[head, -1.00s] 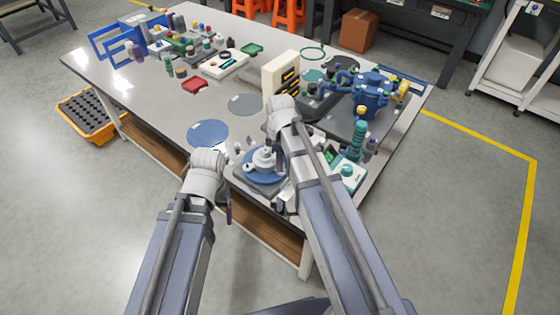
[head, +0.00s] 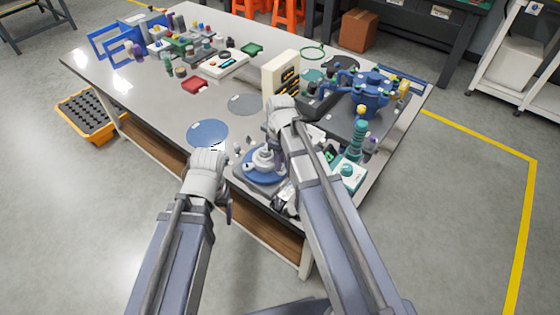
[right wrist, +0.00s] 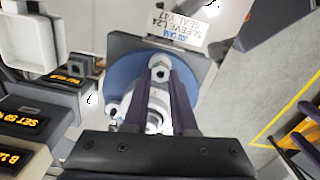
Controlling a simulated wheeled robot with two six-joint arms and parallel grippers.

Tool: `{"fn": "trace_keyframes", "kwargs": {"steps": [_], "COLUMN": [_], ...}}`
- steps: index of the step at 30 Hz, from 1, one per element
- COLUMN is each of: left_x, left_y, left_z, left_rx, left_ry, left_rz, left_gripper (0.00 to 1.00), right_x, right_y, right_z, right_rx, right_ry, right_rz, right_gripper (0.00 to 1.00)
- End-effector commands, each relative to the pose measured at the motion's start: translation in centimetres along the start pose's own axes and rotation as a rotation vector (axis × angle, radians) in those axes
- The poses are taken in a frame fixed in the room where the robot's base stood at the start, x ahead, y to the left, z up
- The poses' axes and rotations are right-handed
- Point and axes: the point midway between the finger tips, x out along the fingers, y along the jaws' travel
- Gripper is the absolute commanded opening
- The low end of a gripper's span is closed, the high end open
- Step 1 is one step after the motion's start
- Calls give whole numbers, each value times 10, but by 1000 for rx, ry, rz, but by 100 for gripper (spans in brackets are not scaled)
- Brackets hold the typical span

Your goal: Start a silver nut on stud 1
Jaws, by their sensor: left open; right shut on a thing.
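A silver stepped fitting (head: 264,158) stands on a round blue plate (head: 251,178) at the bench's front edge; it also shows in the right wrist view (right wrist: 153,112). My right gripper (right wrist: 162,66) is over it, its two fingers close together. A small silver piece (right wrist: 161,75), which looks like the nut, shows between the fingertips. The fingers hide part of the fitting, and I cannot tell which stud is stud 1 or whether the piece touches it. My left gripper (head: 229,209) is left of the plate, off the front edge, open and mostly hidden by its wrist.
A teal-and-white device (head: 349,172) stands right of the plate. A cream display unit (head: 281,80) and a blue vessel (head: 371,95) stand behind. A label (right wrist: 183,36) lies beside the fitting.

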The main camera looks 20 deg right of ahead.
Motion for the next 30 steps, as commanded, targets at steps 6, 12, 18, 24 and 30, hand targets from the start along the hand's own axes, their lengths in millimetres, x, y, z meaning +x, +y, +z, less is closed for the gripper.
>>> {"fn": "trace_keyframes", "kwargs": {"steps": [6,12,18,24,30], "left_x": [0,0,0,0,0], "left_y": [0,0,0,0,0], "left_z": [0,0,0,0,0], "left_rx": [0,0,0,0,0], "left_ry": [0,0,0,0,0], "left_rz": [0,0,0,0,0], "left_gripper": [79,79,79,79,79], "right_x": [0,0,0,0,0], "right_y": [1,2,2,2,2], "right_z": [0,0,0,1,1], "right_rx": [222,338,340,469,516], "right_ry": [0,0,0,0,0], "right_rz": [0,0,0,0,0], "right_gripper": [0,0,0,0,42]}}
